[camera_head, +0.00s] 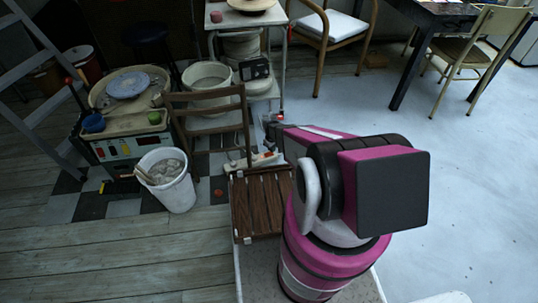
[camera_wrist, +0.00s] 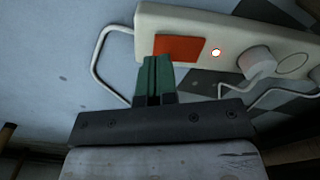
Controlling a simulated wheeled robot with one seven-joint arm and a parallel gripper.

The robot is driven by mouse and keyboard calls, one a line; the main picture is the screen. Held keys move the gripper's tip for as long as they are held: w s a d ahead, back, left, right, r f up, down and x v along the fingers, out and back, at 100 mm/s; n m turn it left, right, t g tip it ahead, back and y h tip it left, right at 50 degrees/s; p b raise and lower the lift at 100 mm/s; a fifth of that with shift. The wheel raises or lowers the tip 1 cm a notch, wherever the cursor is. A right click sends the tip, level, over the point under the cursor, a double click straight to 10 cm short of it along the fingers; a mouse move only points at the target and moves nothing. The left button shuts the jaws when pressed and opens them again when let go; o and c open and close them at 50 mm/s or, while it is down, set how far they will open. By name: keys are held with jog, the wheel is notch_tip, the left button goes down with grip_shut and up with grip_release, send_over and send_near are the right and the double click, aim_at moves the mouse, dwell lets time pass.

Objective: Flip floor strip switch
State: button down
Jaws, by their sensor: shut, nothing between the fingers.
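The white floor strip (camera_wrist: 215,28) runs across the top of the wrist view. It has an orange-red rocker switch (camera_wrist: 176,48), a glowing round indicator (camera_wrist: 217,53), a plug (camera_wrist: 256,61) and an empty socket. My gripper (camera_wrist: 155,62) is shut and empty. Its green fingertips overlap the lower left part of the switch in the picture. I cannot tell whether they touch it. In the head view my arm hides most of the gripper. A pale strip-like piece (camera_head: 254,161) lies on the floor left of my arm there.
A wooden chair (camera_head: 206,112) and a slatted wooden piece (camera_head: 260,202) stand close to my arm. A white bucket (camera_head: 170,187), a pottery wheel (camera_head: 128,87) and a shelf cart (camera_head: 271,86) are to the left and behind. A white cord (camera_wrist: 97,70) loops beside the strip.

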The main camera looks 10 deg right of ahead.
jog(key=shift+f, duration=1.15)
dwell(0.6)
jog(key=shift+r, duration=3.55)
jog(key=s+r+m, duration=0.2)
jog(key=s+r, duration=0.5)
jog(key=r, duration=0.7)
jog(key=s+r+m, duration=0.2)
jog(key=s+r, duration=0.6)
jog(key=r, duration=0.6)
jog(key=s+r+m, duration=0.2)
jog(key=s+r, duration=0.6)
jog(key=r, duration=0.7)
jog(key=shift+s, duration=0.15)
